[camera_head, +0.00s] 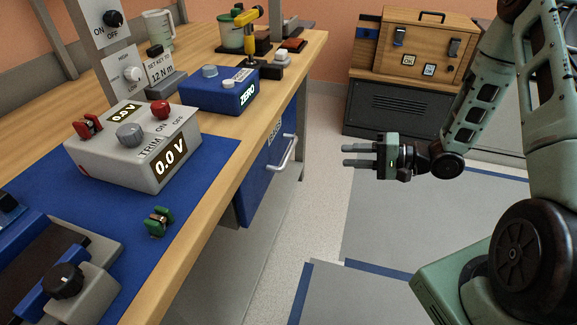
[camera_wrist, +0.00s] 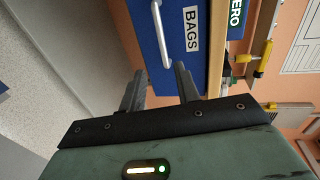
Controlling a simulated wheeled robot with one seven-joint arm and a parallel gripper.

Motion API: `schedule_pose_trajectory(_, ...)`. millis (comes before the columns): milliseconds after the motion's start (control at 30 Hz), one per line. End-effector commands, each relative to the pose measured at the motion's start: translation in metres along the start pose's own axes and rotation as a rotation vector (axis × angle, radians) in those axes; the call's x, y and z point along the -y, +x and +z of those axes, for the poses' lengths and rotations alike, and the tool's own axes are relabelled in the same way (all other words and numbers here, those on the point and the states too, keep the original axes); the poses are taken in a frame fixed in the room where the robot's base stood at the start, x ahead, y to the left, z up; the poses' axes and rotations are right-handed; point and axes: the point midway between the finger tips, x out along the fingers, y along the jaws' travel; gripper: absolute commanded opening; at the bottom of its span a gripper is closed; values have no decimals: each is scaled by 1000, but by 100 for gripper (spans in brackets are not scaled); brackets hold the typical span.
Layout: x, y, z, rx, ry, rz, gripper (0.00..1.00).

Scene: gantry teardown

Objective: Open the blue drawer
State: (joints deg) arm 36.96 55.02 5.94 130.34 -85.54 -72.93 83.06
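The blue drawer (camera_head: 262,180) is under the workbench, with a silver bar handle (camera_head: 285,153) on its front. The drawer looks shut. In the wrist view the drawer front (camera_wrist: 180,40) carries a white "BAGS" label (camera_wrist: 191,29), and the handle (camera_wrist: 161,35) is ahead of my fingers. My gripper (camera_head: 345,155) is to the right of the handle in the head view, apart from it, with its fingers pointing left toward the drawer. In the wrist view my gripper (camera_wrist: 158,85) has its two fingers spread with nothing between them.
The workbench (camera_head: 215,165) carries a grey trim box (camera_head: 135,150), a blue ZERO box (camera_head: 215,95) and a yellow-handled tool (camera_head: 248,20). A wooden case (camera_head: 415,45) stands on a dark cabinet (camera_head: 395,108) at the back. The floor (camera_head: 315,215) between bench and gripper is clear.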

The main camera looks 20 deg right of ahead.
Motion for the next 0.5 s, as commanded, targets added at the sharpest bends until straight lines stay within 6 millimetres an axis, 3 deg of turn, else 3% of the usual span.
schedule_pose_trajectory(167,-2,7,2,8,24,-27,32)
schedule_pose_trajectory(500,0,72,3,11,21,-25,32)
